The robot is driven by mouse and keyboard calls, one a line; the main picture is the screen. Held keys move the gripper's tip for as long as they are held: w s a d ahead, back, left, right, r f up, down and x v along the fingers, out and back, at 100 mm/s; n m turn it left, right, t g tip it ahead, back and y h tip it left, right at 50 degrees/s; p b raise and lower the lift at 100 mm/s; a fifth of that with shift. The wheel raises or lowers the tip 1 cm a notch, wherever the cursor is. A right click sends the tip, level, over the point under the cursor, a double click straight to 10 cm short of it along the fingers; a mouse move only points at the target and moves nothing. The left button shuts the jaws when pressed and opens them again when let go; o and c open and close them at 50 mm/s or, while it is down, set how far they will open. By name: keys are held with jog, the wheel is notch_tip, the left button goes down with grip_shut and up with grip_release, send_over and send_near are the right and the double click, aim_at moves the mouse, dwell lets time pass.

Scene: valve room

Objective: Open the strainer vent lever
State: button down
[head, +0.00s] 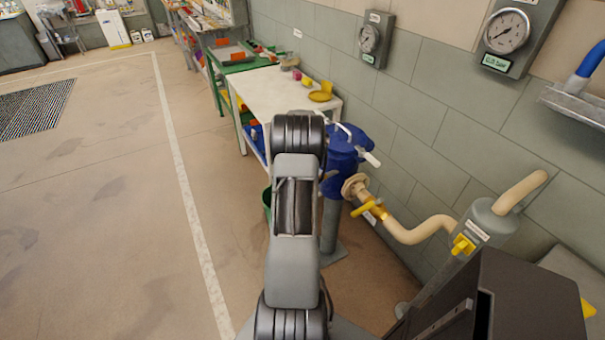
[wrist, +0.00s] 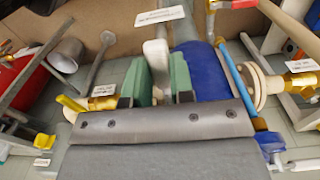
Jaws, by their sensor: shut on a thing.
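A pale lever grip (wrist: 157,58) stands between the green finger pads of my gripper (wrist: 160,80) in the wrist view. My gripper is shut on it. A blue rounded body (wrist: 207,75) lies just right of the fingers. In the head view the blue body (head: 343,160) stands on a grey post, with pale handle parts (head: 371,158) on its top and right side. My arm hides the gripper there. I cannot tell which of these parts is held. The tags are too small to read, so I cannot confirm by name that it is the strainer vent lever.
A brass valve with a yellow handle (head: 368,208) sits on the cream pipe (head: 425,231) close right. A grey cylinder (head: 487,222) carries another yellow handle. Gauges (head: 508,31) hang on the wall. A white table (head: 277,88) stands behind. The left floor is clear.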

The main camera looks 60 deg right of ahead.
jog(key=c, duration=1)
grip_release()
notch_tip(320, 180, up, 14)
jog(key=shift+f, duration=0.1)
